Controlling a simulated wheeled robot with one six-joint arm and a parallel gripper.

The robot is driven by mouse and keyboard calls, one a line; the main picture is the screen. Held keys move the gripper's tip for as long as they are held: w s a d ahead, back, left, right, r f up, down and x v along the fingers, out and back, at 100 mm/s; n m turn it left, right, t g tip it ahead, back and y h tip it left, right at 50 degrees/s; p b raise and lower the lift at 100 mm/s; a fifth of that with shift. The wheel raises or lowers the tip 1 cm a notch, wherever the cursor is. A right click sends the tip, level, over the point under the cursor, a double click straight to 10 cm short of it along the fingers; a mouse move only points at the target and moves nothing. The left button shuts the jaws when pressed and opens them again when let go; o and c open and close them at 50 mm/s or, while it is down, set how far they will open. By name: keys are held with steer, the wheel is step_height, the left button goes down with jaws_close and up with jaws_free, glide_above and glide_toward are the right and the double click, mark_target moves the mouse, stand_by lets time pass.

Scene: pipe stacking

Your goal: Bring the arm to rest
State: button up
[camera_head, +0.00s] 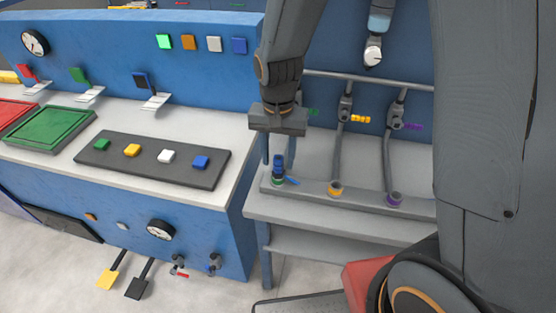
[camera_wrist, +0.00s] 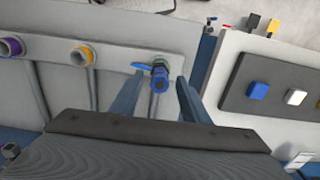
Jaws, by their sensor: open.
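My gripper (camera_head: 279,160) points down over the left end of the grey pipe bench, with its two fingers apart. In the wrist view my gripper (camera_wrist: 157,88) also shows open, with a finger on either side of a short blue pipe piece (camera_wrist: 159,84). In the head view the blue piece (camera_head: 279,162) stands upright on a green-ringed socket (camera_head: 278,181) with a small blue lever beside it. A gap shows between the fingers and the piece in the wrist view.
Yellow-ringed (camera_head: 335,188) and purple-ringed (camera_head: 395,199) sockets stand along the bench rail. Grey pipes rise behind them. The blue console with its dark button panel (camera_head: 152,160) stands close to the left. Open floor (camera_head: 220,290) lies in front.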

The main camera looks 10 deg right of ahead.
step_height(320, 180, up, 6)
steer(key=shift+r+b, duration=0.15)
steer(key=shift+b, duration=0.35)
steer(key=s+d+n, duration=0.2)
steer(key=s+d, duration=0.1)
steer(key=d, duration=0.3)
steer(key=s+d+n+t, duration=0.1)
steer(key=s+d, duration=0.3)
steer(key=d, duration=0.2)
steer(key=shift+s+d+n, duration=0.3)
steer(key=shift+d+n, duration=0.05)
steer(key=shift+n, duration=0.05)
